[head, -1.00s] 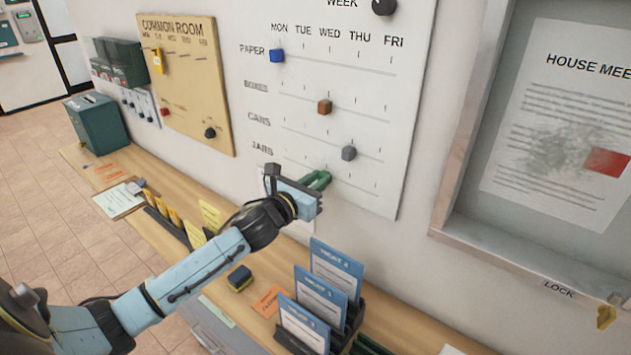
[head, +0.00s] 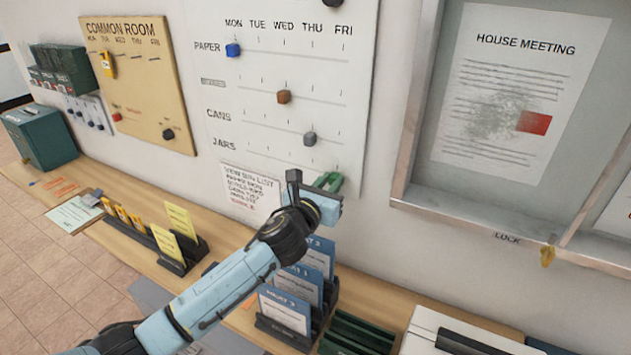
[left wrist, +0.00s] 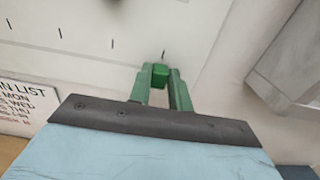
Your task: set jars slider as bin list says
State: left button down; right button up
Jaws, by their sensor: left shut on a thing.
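The white board (head: 225,110) has rows PAPER, BOXES (label faint), CANS and JARS under MON to FRI. The green jars slider (left wrist: 160,75) sits between the green fingers of my left gripper (left wrist: 159,82) in the left wrist view, just below the rightmost tick visible there. In the head view my left gripper (head: 329,181) is shut on it at the right end of the JARS row, near the FRI column; the fingers mostly hide the slider. The bin list (head: 250,193) hangs below the board, its small text only partly readable. My right gripper is not in view.
Blue paper knob (head: 233,50) is at MON, brown knob (head: 284,97) near WED, grey cans knob (head: 310,139) near THU. A framed notice case (head: 400,170) is right of the board. Card holders (head: 300,295) stand on the wooden counter (head: 225,225) below.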

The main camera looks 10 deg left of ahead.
pick_arm(q)
jog(key=c, duration=1.6)
grip_release()
jog(key=shift+s+d+f, duration=0.15)
jog(key=shift+d+f, duration=0.05)
jog(key=shift+d, duration=0.1)
jog(key=o, duration=0.3)
jog(key=shift+r, duration=0.1)
jog(key=v, duration=1.3)
jog(key=shift+s+b, duration=0.15)
jog(key=shift+b, duration=0.2)
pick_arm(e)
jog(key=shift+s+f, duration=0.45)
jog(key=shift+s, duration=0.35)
